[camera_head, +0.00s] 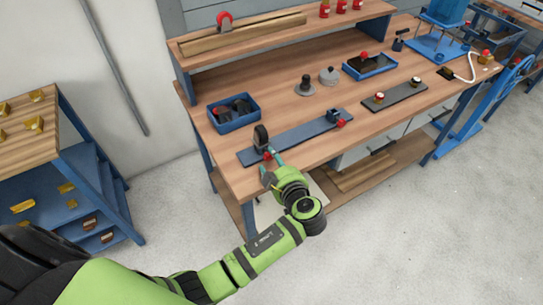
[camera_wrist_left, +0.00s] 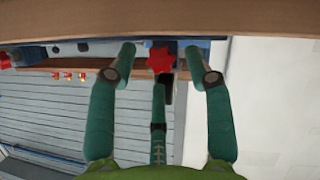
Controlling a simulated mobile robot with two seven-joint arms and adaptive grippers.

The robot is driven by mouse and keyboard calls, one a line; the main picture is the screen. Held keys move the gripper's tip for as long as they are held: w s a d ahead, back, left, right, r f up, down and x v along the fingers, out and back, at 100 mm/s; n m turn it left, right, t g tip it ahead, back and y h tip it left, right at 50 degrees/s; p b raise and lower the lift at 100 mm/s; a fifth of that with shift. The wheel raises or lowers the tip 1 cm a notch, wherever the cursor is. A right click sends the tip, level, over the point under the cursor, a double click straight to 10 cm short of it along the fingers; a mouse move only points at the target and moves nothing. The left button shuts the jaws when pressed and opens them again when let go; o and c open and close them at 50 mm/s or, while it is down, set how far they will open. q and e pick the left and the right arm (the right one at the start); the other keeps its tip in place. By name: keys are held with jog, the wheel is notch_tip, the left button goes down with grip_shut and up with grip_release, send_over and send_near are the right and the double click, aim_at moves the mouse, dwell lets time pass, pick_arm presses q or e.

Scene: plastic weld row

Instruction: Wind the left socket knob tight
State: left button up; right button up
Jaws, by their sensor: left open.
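A long blue-grey plate (camera_head: 300,137) lies along the front of the wooden workbench. A red knob (camera_head: 267,156) sits at its left end, by an upright black round part (camera_head: 261,137). A second red knob (camera_head: 340,123) sits at its right end. My left gripper (camera_head: 271,166) is at the bench's front edge, right at the left knob, and partly covers it. My right gripper is out of view.
A blue bin (camera_head: 233,117) with dark parts stands behind the plate's left end. A dark plate with two knobs (camera_head: 394,97) lies to the right. A blue tray (camera_head: 370,68) and grey round parts (camera_head: 329,76) are further back. A blue-framed shelf unit (camera_head: 75,170) stands left.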

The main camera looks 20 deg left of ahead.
pick_arm(q)
jog(key=shift+w+a+f, duration=0.2)
jog(key=shift+w+a, duration=0.2)
jog(key=shift+w, duration=0.05)
grip_shut()
jog(key=shift+f, duration=0.1)
jog(key=shift+f+m+g+y+b, duration=0.1)
jog(key=shift+m+g+y+b, duration=0.25)
jog(key=shift+m+g, duration=0.45)
grip_release()
